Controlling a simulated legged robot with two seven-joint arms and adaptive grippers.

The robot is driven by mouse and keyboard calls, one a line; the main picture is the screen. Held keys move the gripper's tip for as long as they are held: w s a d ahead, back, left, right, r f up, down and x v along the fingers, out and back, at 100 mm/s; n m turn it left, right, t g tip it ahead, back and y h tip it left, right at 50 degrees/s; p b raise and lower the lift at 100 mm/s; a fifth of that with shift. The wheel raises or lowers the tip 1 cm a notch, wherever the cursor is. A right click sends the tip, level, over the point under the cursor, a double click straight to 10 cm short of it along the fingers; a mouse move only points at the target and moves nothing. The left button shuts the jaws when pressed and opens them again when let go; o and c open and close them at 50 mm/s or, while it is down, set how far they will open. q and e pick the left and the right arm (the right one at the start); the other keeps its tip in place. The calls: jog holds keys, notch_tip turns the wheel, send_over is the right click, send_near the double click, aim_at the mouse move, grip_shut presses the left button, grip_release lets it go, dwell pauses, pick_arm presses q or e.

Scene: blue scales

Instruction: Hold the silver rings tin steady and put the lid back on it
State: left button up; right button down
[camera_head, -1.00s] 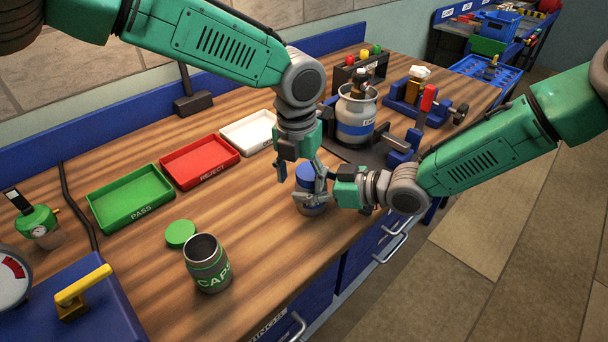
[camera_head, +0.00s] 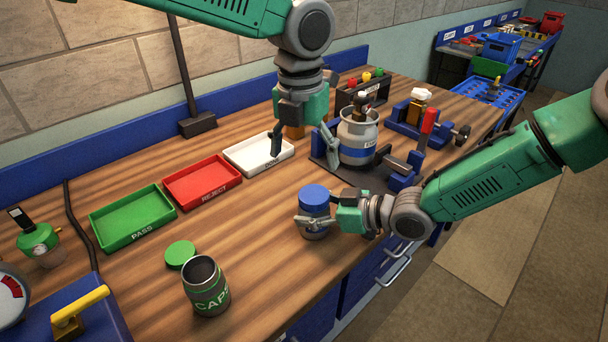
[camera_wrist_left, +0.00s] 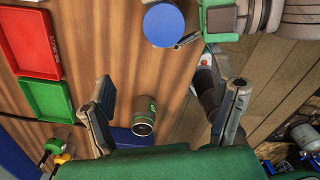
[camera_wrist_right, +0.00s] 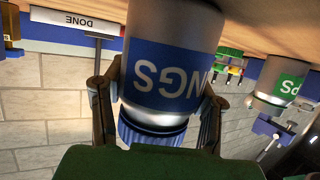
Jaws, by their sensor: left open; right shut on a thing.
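The silver rings tin (camera_head: 314,226), with a blue label, stands upright near the bench's front edge. It fills the middle of the right wrist view (camera_wrist_right: 170,75), upside down. Its blue lid (camera_head: 314,195) sits on top and looks level; the ribbed lid rim shows in the right wrist view (camera_wrist_right: 150,133), with a silver band between it and the label. My right gripper (camera_head: 316,222) is shut around the tin's side. My left gripper (camera_head: 303,150) is open and empty, above and behind the tin, apart from the lid. The lid shows as a blue disc in the left wrist view (camera_wrist_left: 163,24).
An open caps tin (camera_head: 206,288) stands at the front, its green lid (camera_head: 180,254) lying beside it. Green (camera_head: 132,216), red (camera_head: 202,181) and white (camera_head: 258,154) trays lie at the back. A silver canister (camera_head: 357,137) stands behind. Bare bench lies left of the tin.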

jog(key=shift+s+d+f, duration=0.1)
jog(key=shift+f, duration=0.15)
jog(key=c, duration=0.6)
grip_release()
jog(key=shift+o, duration=0.3)
jog(key=shift+r, duration=0.1)
jog(key=v, duration=1.2)
jog(key=shift+w+d, duration=0.1)
jog(key=shift+w, duration=0.15)
